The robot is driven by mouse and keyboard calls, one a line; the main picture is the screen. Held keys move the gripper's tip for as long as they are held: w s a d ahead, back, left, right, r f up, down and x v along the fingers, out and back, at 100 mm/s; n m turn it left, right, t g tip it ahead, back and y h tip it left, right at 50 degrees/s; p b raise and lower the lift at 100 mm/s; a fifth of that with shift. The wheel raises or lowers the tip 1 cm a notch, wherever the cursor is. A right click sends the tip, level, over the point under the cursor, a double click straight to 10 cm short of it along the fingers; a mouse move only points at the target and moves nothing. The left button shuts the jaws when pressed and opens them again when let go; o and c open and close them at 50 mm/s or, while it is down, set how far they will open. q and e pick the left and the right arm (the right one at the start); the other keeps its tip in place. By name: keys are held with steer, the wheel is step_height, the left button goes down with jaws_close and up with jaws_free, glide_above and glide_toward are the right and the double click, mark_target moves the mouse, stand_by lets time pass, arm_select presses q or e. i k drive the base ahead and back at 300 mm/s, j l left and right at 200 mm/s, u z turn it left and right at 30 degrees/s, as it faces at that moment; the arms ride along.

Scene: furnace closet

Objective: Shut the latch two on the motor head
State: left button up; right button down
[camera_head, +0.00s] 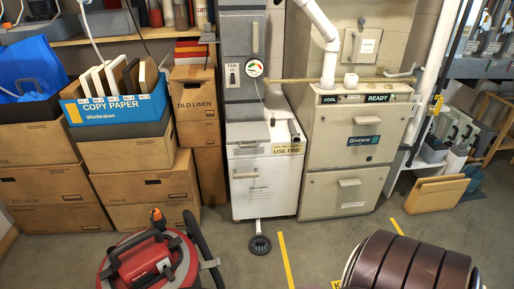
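A red and dark machine like a canister vacuum (150,262) stands on the floor at the bottom left, cut off by the lower edge. Its raised red top with a dark handle (137,240) looks like the motor head. A small grey tab (209,264) sticks out at its right side; I cannot tell whether it is a latch, which number it has, or whether it is open. A black hose or bar (203,240) rises beside it. Neither of my grippers is in view.
A brown ribbed drum (410,265) fills the bottom right. Cardboard boxes (150,187) are stacked at the left. A white cabinet (263,180) and a beige furnace (352,155) stand behind.

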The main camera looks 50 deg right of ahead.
mark_target(216, 262)
steer(key=z, duration=1)
steer(key=j+z, duration=0.2)
steer(key=j, duration=0.35)
steer(key=k+j+z, duration=0.2)
steer(key=j, duration=0.3)
steer(key=i, duration=0.1)
